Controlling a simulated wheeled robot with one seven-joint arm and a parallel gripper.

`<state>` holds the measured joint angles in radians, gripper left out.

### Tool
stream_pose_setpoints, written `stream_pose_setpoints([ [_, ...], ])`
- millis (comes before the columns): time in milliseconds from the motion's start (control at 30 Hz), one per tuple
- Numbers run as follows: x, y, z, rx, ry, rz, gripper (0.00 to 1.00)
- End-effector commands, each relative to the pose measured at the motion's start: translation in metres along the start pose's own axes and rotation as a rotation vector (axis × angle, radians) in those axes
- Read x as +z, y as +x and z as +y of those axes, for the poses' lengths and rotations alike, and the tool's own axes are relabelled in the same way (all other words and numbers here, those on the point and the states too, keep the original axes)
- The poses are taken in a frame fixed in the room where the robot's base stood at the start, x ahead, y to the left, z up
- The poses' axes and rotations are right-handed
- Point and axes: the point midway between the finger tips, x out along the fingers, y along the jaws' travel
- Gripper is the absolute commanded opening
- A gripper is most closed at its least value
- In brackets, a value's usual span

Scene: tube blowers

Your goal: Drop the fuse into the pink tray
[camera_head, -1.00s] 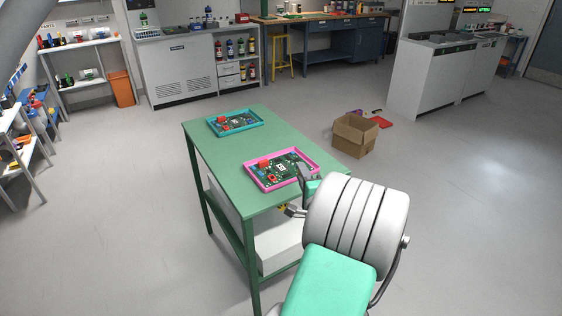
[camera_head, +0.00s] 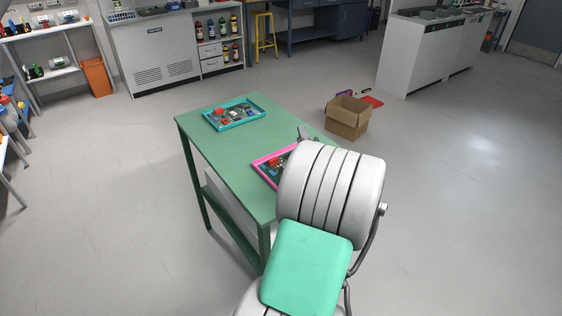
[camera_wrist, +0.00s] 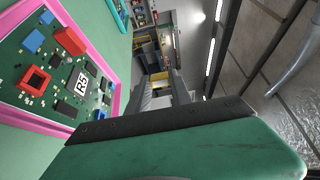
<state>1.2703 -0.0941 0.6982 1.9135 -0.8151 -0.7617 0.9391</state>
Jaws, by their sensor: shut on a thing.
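The pink tray (camera_head: 270,155) lies on the near part of the green table; my arm hides its right part. In the wrist view the pink tray (camera_wrist: 30,119) shows at left, holding a green circuit board with red, blue and black parts and a white R5 label. My gripper (camera_head: 304,134) shows only as a small grey tip past the arm, in the picture just above the tray. In the wrist view its green and dark body fills the bottom. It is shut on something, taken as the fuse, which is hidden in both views.
A teal tray (camera_head: 234,114) with another board sits on the far part of the green table (camera_head: 215,158). A cardboard box (camera_head: 347,118) stands on the floor to the right, with a red item behind it. Bare tabletop lies between the trays.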

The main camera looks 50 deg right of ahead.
Motion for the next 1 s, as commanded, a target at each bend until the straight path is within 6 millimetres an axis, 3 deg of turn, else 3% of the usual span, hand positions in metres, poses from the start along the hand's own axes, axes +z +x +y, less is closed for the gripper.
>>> stream_pose_setpoints([
  [167,0.005,0.001,0.014,0.001,0.0,-0.008,0.0],
  [500,0.007,0.001,0.059,0.001,0.0,-0.011,0.0],
  [800,0.005,0.001,0.06,0.0,0.0,-0.009,0.0],
  [833,0.005,0.001,0.06,0.0,0.0,-0.009,0.27],
  [1000,0.005,0.001,0.06,0.0,0.0,-0.008,0.41],
])
